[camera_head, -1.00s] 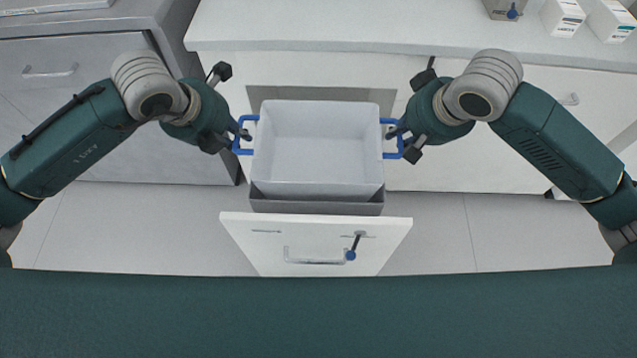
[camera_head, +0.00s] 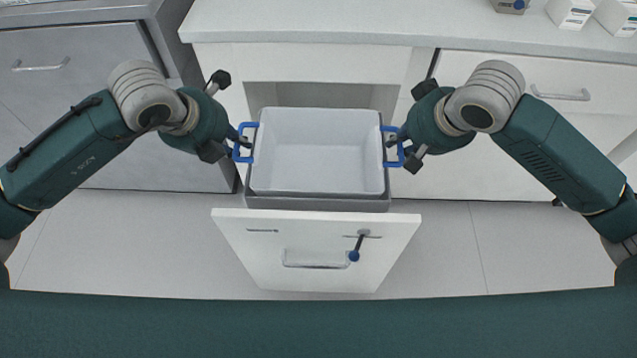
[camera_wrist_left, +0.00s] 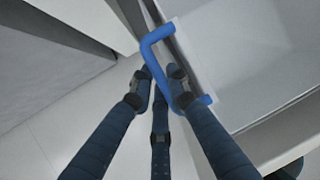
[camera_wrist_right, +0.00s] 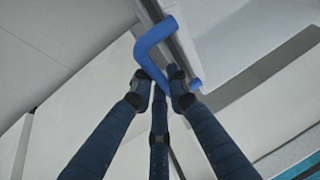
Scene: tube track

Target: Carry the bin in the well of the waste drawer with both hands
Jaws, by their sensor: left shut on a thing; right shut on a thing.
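The light grey bin (camera_head: 315,150) is open, empty and level, over and partly inside the grey well (camera_head: 318,204) of the pulled-out waste drawer (camera_head: 316,250). It has a blue handle on each side. My left gripper (camera_head: 243,143) is shut on the left handle (camera_wrist_left: 150,50). My right gripper (camera_head: 392,143) is shut on the right handle (camera_wrist_right: 148,45). The white bin sides fit just within the well's rim at the front. Whether the bin's bottom touches the well floor is hidden.
The white counter (camera_head: 320,22) runs behind the drawer, with small boxes (camera_head: 570,12) at its back right. A grey cabinet (camera_head: 75,80) stands at left. The drawer front has a bar handle (camera_head: 312,266) and a blue-tipped lever (camera_head: 354,255). The floor beside the drawer is clear.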

